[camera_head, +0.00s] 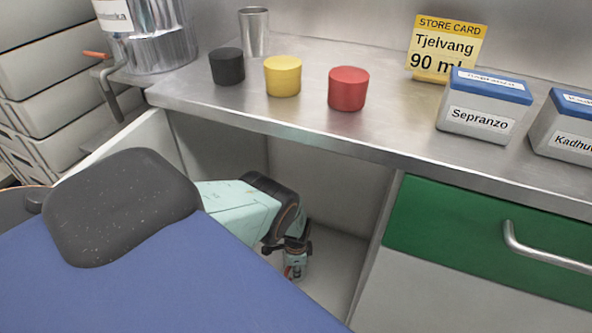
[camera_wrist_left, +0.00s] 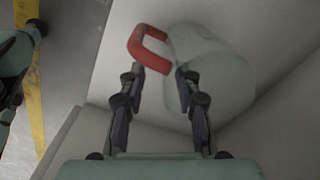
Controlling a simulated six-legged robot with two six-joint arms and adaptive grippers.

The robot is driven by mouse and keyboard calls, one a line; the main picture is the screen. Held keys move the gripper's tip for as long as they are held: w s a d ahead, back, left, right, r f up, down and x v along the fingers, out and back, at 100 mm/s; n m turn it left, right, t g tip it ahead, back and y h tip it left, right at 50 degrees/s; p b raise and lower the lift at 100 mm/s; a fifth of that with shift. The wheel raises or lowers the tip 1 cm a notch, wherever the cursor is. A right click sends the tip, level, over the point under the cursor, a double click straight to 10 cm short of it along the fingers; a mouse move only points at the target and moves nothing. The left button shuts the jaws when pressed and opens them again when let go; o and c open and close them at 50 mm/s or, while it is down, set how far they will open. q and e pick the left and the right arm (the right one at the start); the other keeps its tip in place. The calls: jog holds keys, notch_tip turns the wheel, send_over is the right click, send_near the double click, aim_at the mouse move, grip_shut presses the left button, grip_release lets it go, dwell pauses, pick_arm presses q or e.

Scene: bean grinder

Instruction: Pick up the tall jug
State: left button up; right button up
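A clear jug (camera_wrist_left: 215,75) with a red handle (camera_wrist_left: 142,48) shows in the left wrist view, against pale compartment walls. The handle is on its left side. I take it for the tall jug; I cannot tell its height from here. My left gripper (camera_wrist_left: 161,72) is open, with its two fingertips apart. The left fingertip is just below the handle and the right one overlaps the jug's near left side; I cannot tell whether they touch. In the head view my left gripper (camera_head: 295,262) is low inside the open compartment under the counter. The jug is hidden there. My right gripper is not in view.
The steel counter (camera_head: 200,95) overhangs the compartment. On it stand black (camera_head: 227,67), yellow (camera_head: 283,77) and red (camera_head: 348,90) canisters, a metal cup (camera_head: 254,32) and labelled boxes (camera_head: 481,108). A green drawer (camera_head: 450,235) is right of the opening.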

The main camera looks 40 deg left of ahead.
pick_arm(q)
jog(key=shift+f+b, duration=1.4)
jog(key=shift+f, duration=0.5)
grip_shut()
